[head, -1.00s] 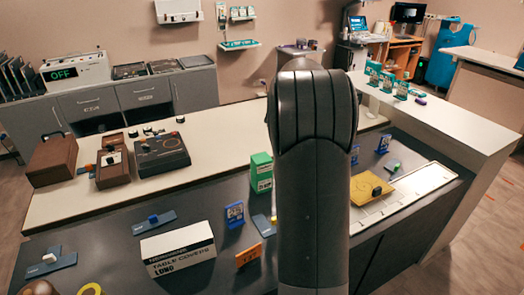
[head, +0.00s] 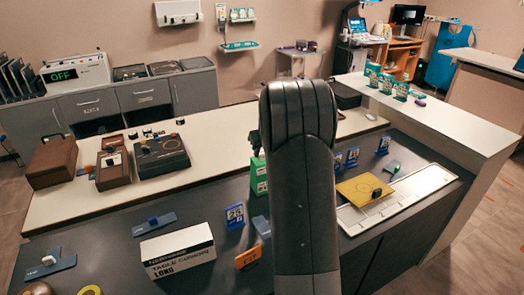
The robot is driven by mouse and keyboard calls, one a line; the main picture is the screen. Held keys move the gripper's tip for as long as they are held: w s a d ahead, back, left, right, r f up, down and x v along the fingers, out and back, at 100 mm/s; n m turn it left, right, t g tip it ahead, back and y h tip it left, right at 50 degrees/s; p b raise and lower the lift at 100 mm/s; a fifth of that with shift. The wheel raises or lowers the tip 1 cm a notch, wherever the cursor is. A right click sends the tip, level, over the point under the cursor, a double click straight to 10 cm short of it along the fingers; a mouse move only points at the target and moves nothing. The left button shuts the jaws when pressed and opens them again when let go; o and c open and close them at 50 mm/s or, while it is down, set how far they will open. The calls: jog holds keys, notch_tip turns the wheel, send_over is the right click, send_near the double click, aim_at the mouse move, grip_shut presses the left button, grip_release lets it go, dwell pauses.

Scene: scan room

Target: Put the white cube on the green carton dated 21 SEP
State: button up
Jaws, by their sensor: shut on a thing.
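My gripper (head: 254,142) shows only as a dark part beside my arm, just above a green carton (head: 258,178) on the dark counter. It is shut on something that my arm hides. The carton stands upright, partly behind my arm; any date on it is too small to read. A small white block (head: 48,260) lies on a blue plate (head: 62,264) at the far left; I cannot tell whether it is the task's cube. Another blue plate (head: 261,225) by my arm shows no block on its visible part.
A yellow plate (head: 364,190) lies on a white tray (head: 432,180) at right. Several teal cartons (head: 401,90) stand on the raised counter.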

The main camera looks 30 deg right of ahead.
jog(key=shift+f, duration=0.15)
jog(key=o, duration=0.9)
jog(key=shift+o, duration=0.2)
jog(key=v, duration=1.1)
jog(key=s+a+r+n, duration=0.6)
jog(key=s+a+n, duration=0.1)
jog(key=n, duration=0.1)
jog(key=s+a+f+n, duration=0.1)
jog(key=s+a+n, duration=0.4)
jog(key=s+n, duration=0.4)
jog(key=s+a+f+n, duration=0.1)
jog(key=s+a+n, duration=0.4)
jog(key=s+n, duration=0.4)
jog(key=s+a+f+n+t, duration=0.1)
jog(key=s+a+n, duration=0.5)
jog(key=s+n, duration=0.4)
